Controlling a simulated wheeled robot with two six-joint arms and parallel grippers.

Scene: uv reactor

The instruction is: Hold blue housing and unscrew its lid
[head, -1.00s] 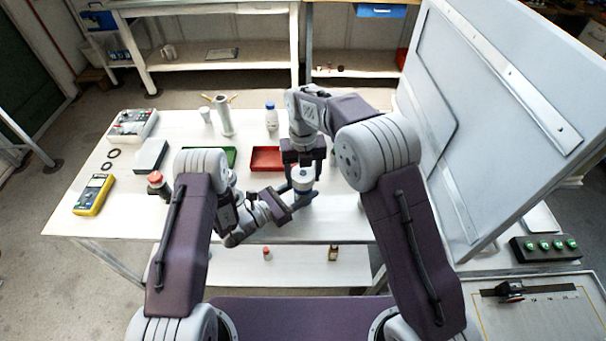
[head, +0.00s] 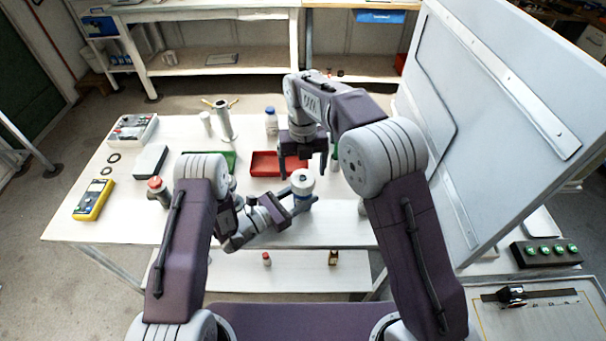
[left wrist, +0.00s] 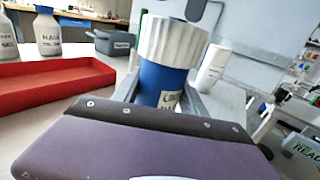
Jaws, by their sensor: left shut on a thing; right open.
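The blue housing (left wrist: 160,82) with its ribbed white lid (left wrist: 172,40) stands upright above the front of the white table. The lid (head: 302,180) sits on top of the housing, and the housing's body also shows in the head view (head: 302,203). My left gripper (head: 296,207) is shut around the housing's body from the left; its fingers flank the body in the left wrist view. My right gripper (head: 306,165) is open, pointing down, just above and behind the lid, apart from it. Part of a dark finger shows above the lid in the left wrist view.
A red tray (head: 265,164) and a green tray (head: 224,158) lie behind. A white bottle with a blue cap (head: 271,122) and a grey stand (head: 224,120) are further back. A yellow multimeter (head: 93,199) lies left. A large grey panel (head: 500,90) rises at right.

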